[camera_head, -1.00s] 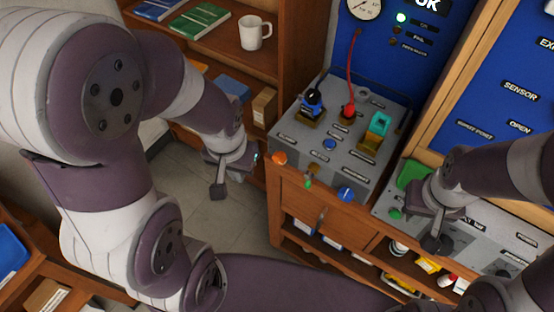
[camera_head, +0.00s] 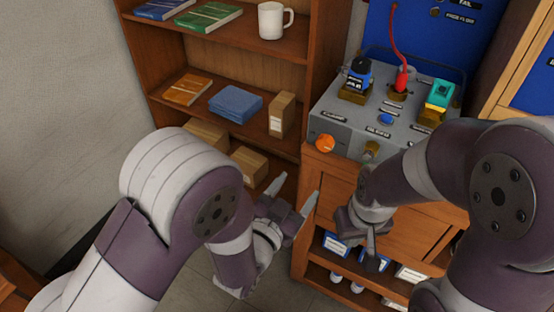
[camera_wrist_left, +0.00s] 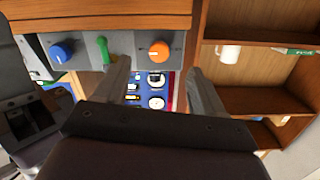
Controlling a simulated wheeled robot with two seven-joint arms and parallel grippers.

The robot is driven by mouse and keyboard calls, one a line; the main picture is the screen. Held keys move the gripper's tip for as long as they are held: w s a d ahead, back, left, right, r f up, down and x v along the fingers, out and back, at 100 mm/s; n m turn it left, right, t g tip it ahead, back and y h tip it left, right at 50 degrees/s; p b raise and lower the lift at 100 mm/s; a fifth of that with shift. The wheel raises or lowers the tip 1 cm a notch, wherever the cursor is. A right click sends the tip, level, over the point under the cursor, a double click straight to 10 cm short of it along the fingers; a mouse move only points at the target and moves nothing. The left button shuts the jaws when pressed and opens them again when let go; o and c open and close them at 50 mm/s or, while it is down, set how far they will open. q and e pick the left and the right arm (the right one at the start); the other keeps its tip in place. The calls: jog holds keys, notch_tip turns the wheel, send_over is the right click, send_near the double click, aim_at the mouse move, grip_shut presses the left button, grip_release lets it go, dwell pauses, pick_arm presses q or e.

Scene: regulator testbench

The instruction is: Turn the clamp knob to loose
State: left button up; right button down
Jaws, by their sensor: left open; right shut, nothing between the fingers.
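The grey testbench (camera_head: 385,125) carries an orange knob (camera_head: 325,143) at the left of its front face. The left wrist view shows this orange knob (camera_wrist_left: 159,50), a green lever (camera_wrist_left: 103,50) and a blue knob (camera_wrist_left: 62,52) in a row. No label is readable there, so I cannot tell which is the clamp knob. My left gripper (camera_head: 300,184) is open and empty, below and left of the orange knob. In the left wrist view the orange knob appears between its fingertips, apart from them. My right gripper (camera_head: 372,245) is shut and empty before the cabinet; my right arm hides the blue knob in the head view.
A wooden shelf with a white mug (camera_head: 272,20), blue cloths (camera_head: 236,103) and boxes (camera_head: 282,114) stands left of the bench. The bench top holds a blue-black fitting (camera_head: 357,80), a red-hosed fitting (camera_head: 402,82) and a teal one (camera_head: 438,97). My arms are close together.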

aim_at(323, 146)
pick_arm(q)
jog(key=shift+t, duration=0.5)
jog(key=x, duration=0.4)
jog(key=r+x, duration=0.1)
jog(key=x, duration=0.3)
jog(key=r+x, duration=0.1)
jog(key=x, duration=0.4)
jog(key=shift+d+r+p, duration=0.1)
jog(key=shift+d+p, duration=0.2)
jog(key=shift+p, duration=0.05)
jog(key=shift+s, duration=0.1)
jog(key=c, duration=1.1)
jog(key=shift+o, duration=0.2)
